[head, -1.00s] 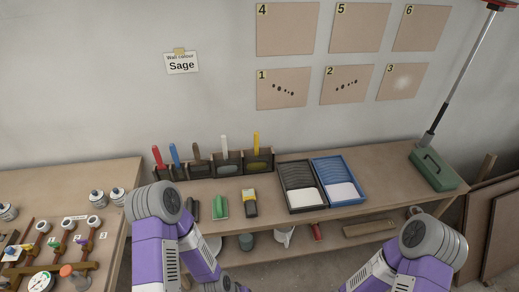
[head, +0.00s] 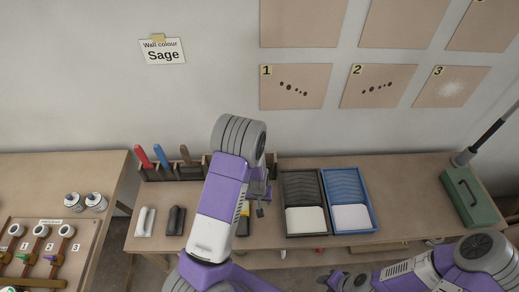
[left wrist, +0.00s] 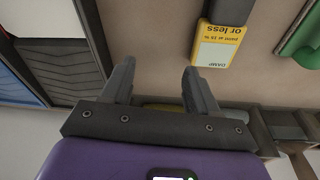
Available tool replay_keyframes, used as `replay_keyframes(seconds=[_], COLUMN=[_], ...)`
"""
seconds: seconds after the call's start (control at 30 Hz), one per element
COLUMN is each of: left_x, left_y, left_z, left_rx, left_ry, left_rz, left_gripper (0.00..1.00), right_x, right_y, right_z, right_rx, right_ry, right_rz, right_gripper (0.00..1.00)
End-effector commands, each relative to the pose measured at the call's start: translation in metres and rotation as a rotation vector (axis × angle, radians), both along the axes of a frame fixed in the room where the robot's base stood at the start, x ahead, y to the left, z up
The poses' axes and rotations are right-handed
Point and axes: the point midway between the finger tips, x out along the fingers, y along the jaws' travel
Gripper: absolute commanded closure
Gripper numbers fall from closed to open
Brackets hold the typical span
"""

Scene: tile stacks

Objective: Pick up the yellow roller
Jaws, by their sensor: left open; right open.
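The yellow roller is hidden behind my left arm in the head view. A dull yellow strip (left wrist: 165,105), which may be part of it, shows between the finger bases in the left wrist view, mostly covered by the gripper body. My left gripper (left wrist: 159,70) is open and empty over the bench in front of the rack (head: 148,172). In the head view the left gripper (head: 261,205) is partly hidden by its own arm. My right gripper (head: 330,280) is open, low at the bottom edge, away from the rack.
The rack holds red, blue and dark handles on its left. A yellow damp meter (left wrist: 220,45) lies on the bench close to the left gripper. A black tray (head: 303,190) and a blue tray (head: 372,205) stand to the right, then a green box (head: 470,200).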

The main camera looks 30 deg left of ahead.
Motion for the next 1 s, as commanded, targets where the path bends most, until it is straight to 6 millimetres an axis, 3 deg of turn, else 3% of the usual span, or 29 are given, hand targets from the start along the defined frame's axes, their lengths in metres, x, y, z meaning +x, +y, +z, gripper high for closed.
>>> replay_keyframes(seconds=[0.03, 0.13, 0.23, 0.37, 0.47, 1.0], left_x=[0.033, 0.077, 0.104, 0.12, 0.125, 0.148], left_y=[0.02, 0.051, 0.07, 0.08, 0.085, 0.102], left_z=[0.03, 0.083, 0.125, 0.154, 0.153, 0.093], left_rx=[0.045, 0.102, 0.131, 0.146, 0.151, 0.15], left_ry=[-0.047, -0.112, -0.161, -0.193, -0.199, -0.198], left_rz=[0.028, 0.087, 0.128, 0.156, 0.163, 0.161], left_gripper=[0.4, 0.4, 0.4, 0.4, 0.4, 0.4], right_x=[0.0, 0.0, 0.0, 0.001, 0.001, 0.001], right_y=[0.0, 0.0, 0.0, 0.0, 0.0, 0.0], right_z=[0.005, 0.009, 0.011, 0.011, 0.01, 0.001], right_rx=[0.0, 0.0, 0.0, 0.0, 0.0, 0.0], right_ry=[0.0, -0.001, -0.001, -0.001, -0.001, -0.001], right_rz=[0.0, 0.0, 0.0, 0.0, 0.0, 0.0], right_gripper=[0.57, 0.57, 0.57, 0.57, 0.57, 0.57])
